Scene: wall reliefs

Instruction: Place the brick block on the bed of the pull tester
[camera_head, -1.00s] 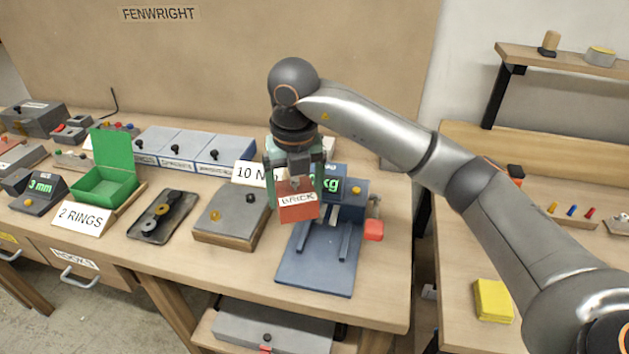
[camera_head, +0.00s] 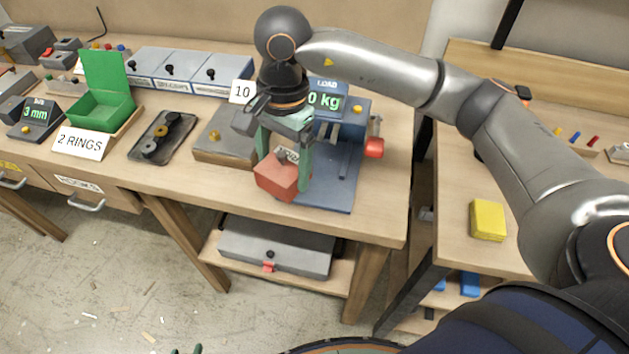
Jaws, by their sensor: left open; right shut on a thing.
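The red brick block (camera_head: 276,180) is held tilted in my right gripper (camera_head: 284,168), whose green fingers are shut on its sides. The blue-grey pull tester has a flat bed (camera_head: 333,191) with two rails and a load display (camera_head: 325,101) ending in "0 kg". The brick appears over the bed's left front part; I cannot tell whether it touches. The gripper hides the bed's left side and part of the brick's label. Only green fingertips of my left gripper (camera_head: 187,350) show at the bottom edge, apart and empty, far from the tester.
A wooden block with a grey top plate (camera_head: 225,138) stands just left of the tester. A black tray with rings (camera_head: 163,137) and an open green box (camera_head: 103,105) lie further left. A red knob (camera_head: 374,148) sticks out at the tester's right. A yellow block (camera_head: 487,220) is on the right bench.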

